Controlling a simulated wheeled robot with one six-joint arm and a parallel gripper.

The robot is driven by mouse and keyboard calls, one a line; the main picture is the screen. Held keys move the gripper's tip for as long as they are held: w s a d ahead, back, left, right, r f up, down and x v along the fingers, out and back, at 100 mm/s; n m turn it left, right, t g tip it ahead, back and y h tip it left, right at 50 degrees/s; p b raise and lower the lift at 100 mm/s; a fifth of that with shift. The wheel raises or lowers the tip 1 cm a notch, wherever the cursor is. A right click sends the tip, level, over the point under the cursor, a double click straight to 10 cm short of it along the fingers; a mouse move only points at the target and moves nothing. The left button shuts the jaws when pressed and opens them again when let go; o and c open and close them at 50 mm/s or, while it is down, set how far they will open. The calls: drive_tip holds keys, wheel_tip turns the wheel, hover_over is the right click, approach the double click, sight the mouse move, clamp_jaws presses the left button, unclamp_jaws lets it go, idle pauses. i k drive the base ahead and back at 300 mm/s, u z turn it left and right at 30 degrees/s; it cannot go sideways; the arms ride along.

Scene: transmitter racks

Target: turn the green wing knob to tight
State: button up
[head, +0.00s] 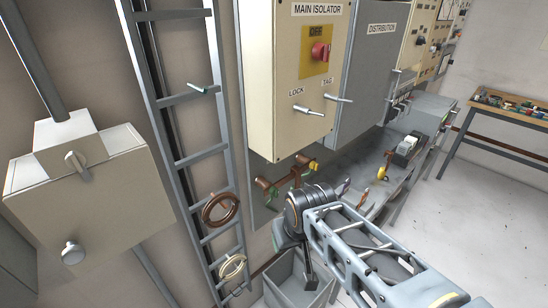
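A dark part of my arm's end points down over a grey bin. My gripper's fingers cannot be made out clearly, and nothing is seen held.
The cream MAIN ISOLATOR cabinet (287,105) has a red switch (320,52) and protruding handles. A grey DISTRIBUTION cabinet (368,75) adjoins it. A cable ladder (184,98) with hanging coils stands left. The grey bin (282,284) is below; floor at right is clear.

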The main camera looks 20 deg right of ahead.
sight(273, 191)
drive_tip(key=u, duration=1.9)
drive_tip(key=k, duration=0.4)
drive_tip(key=z, duration=0.8)
